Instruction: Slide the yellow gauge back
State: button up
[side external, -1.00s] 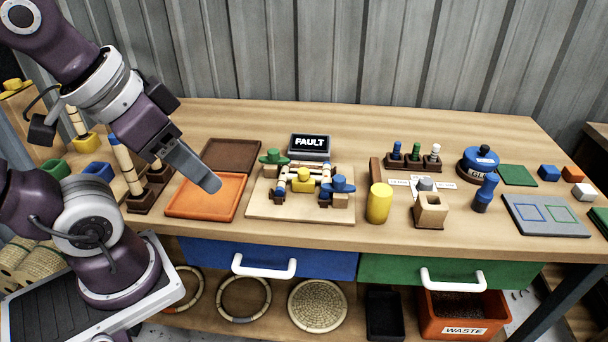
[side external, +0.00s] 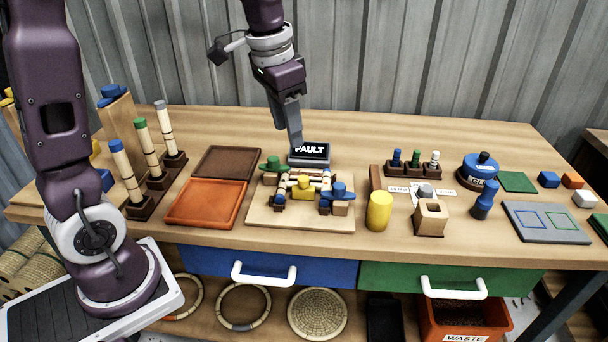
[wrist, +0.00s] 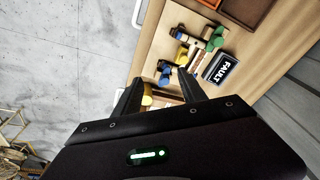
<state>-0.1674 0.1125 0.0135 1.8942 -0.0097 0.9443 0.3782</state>
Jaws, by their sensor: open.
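A yellow block (side external: 304,184), which looks like the yellow gauge, sits on the wooden jig board (side external: 262,214) between pale rattan pieces. A green knob (side external: 273,162) is behind it to the left and a blue knob (side external: 340,189) to its right. My gripper (side external: 295,140) points down above the back of the board, in front of the FAULT display, apart from the yellow block. In the wrist view the yellow block (wrist: 181,55) lies beyond the open, empty fingers (wrist: 160,76). A yellow cylinder (side external: 379,208) stands right of the board.
The FAULT display (side external: 310,151) stands close behind the jig. An orange tray (side external: 206,222) and a brown tray (side external: 228,149) lie left. Rattan posts (side external: 151,150) stand farther left. A wooden block with a hole (side external: 431,216) is right of the cylinder. The table behind the display is clear.

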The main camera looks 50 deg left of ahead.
jog(key=m+g, duration=0.1)
jog(key=g, duration=0.1)
send_over(304, 178)
notch_tip(304, 178, down, 12)
jog(key=shift+r, duration=0.1)
notch_tip(304, 178, down, 7)
jog(key=shift+f, duration=0.15)
grip_shut()
dwell(0.5)
